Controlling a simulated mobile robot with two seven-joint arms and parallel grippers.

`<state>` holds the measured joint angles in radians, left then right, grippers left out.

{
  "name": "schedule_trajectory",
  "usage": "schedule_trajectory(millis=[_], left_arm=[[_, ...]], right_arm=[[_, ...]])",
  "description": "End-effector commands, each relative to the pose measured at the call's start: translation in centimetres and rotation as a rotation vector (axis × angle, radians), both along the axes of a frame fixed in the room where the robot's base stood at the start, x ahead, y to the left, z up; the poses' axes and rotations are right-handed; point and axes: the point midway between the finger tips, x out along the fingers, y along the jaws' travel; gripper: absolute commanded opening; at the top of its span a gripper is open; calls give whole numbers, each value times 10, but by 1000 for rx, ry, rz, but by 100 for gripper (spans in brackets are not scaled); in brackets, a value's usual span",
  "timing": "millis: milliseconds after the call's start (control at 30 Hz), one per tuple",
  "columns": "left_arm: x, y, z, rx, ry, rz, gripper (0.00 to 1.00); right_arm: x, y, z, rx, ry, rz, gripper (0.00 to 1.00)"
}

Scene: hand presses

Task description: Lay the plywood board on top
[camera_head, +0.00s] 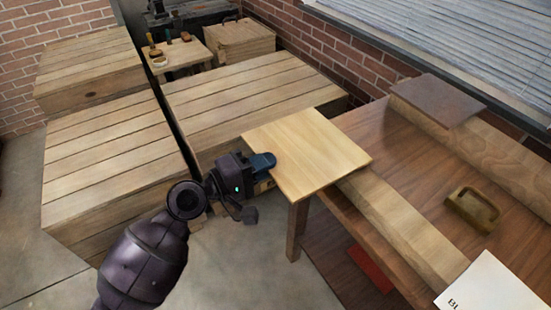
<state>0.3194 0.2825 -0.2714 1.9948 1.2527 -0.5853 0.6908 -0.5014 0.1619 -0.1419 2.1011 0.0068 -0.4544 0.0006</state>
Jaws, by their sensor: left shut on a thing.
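A square, pale plywood board (308,155) is at the near left corner of the brown workbench, roughly flat. My left gripper (264,162) is shut on its left edge. The board's right part covers the far end of a long light wooden beam (405,228) on the bench. I cannot tell whether the board touches this beam or hangs just above it. My right gripper is not in view.
A second beam (500,165) lies along the bench's back, with a dark brown plate (437,98) on its end. Large wooden crates (115,160) stand left.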

Motion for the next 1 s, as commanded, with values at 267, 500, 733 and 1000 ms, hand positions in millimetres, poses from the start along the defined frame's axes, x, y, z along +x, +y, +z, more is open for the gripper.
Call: schedule_trajectory(millis=[267, 500, 733, 1000], left_arm=[[-16, 23, 3, 1, -4, 2, 0], [-30, 42, 2, 0, -3, 2, 0], [-43, 60, 1, 1, -2, 2, 0], [-58, 81, 0, 0, 0, 2, 0]], right_arm=[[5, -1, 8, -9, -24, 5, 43], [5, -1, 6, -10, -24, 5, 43], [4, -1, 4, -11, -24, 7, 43], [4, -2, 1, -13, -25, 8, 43]])
